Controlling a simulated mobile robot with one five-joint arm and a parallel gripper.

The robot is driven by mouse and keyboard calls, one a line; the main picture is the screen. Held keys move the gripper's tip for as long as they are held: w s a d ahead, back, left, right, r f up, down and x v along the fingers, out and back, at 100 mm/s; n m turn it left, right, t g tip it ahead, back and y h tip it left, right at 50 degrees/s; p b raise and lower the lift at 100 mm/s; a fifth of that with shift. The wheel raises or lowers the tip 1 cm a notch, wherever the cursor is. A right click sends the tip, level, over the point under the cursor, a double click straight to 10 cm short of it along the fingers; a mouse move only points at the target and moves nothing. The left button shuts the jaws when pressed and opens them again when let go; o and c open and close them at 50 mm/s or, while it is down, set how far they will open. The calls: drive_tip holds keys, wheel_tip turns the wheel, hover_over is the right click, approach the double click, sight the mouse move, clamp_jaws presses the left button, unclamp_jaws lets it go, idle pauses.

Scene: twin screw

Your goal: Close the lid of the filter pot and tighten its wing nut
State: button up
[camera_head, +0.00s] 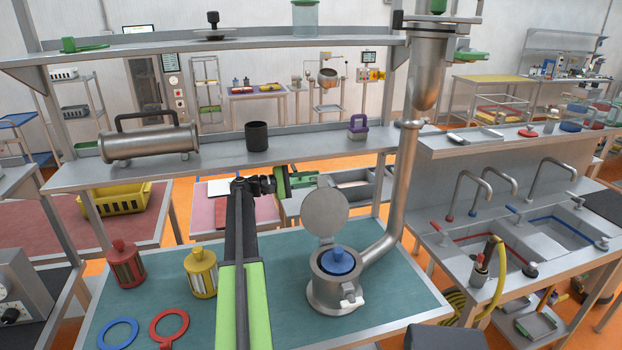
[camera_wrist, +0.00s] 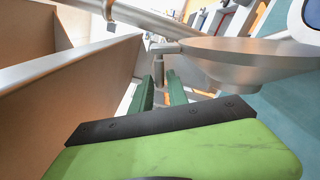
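The metal filter pot (camera_head: 335,292) stands on the teal bench top, with a blue-topped insert (camera_head: 338,261) inside. Its round lid (camera_head: 325,212) is open and stands up at the pot's far side. A pale fitting that looks like the wing nut (camera_head: 350,293) shows at the pot's front. My gripper (camera_head: 312,180) is behind the lid's upper edge. In the wrist view my gripper (camera_wrist: 162,88) is open, its green fingers apart. The lid (camera_wrist: 240,55) fills the upper right there. A small metal post (camera_wrist: 159,72) by its edge shows between the fingertips; contact cannot be told.
A thick metal pipe (camera_head: 390,225) rises right of the pot. A shelf (camera_head: 200,172) crosses behind; sinks are at right.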

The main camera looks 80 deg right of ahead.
clamp_jaws()
drive_tip(key=shift+d+r, duration=0.1)
idle(1.1)
